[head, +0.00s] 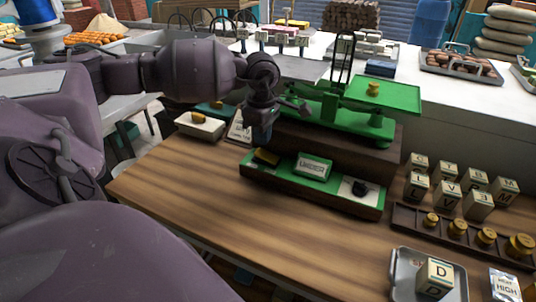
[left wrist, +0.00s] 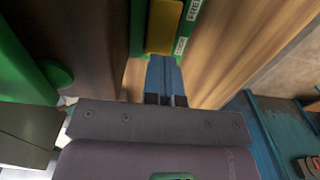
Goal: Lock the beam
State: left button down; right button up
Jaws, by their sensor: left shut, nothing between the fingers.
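A green balance scale (head: 383,133) stands on a dark wooden block. A brass weight (head: 373,88) sits on its right green plate. In front of it, a green panel (head: 330,184) carries a yellow slider (head: 266,157) at its left end, an "UNDER" sign (head: 313,167) and a black knob (head: 360,188). In the left wrist view the yellow slider (left wrist: 161,27) lies beside labels that seem to read "FREE" and "LOCK". My left gripper (head: 262,138) is shut and empty, its fingertips (left wrist: 162,60) right by the slider's near end. I cannot tell whether they touch. My right gripper is out of view.
Several lettered cubes (head: 478,205) stand on the wooden table at right, by a dark rack of brass weights (head: 458,229). A metal tray with a "D" cube (head: 435,279) is at the front right. A white box (head: 199,126) sits left of my gripper. The table's front left is clear.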

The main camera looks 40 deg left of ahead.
aim_at(267, 156)
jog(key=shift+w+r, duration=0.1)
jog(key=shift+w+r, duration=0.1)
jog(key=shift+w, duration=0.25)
pick_arm(q)
jog(key=shift+f, duration=0.15)
jog(key=shift+f, duration=0.15)
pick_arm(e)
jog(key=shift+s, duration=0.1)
pick_arm(q)
jog(key=shift+f, duration=0.2)
jog(key=shift+b, duration=0.3)
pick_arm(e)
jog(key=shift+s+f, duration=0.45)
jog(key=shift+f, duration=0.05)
pick_arm(q)
jog(key=shift+f, duration=0.4)
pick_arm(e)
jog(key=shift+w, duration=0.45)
pick_arm(q)
jog(key=shift+f+b, duration=0.2)
jog(key=shift+b, duration=0.1)
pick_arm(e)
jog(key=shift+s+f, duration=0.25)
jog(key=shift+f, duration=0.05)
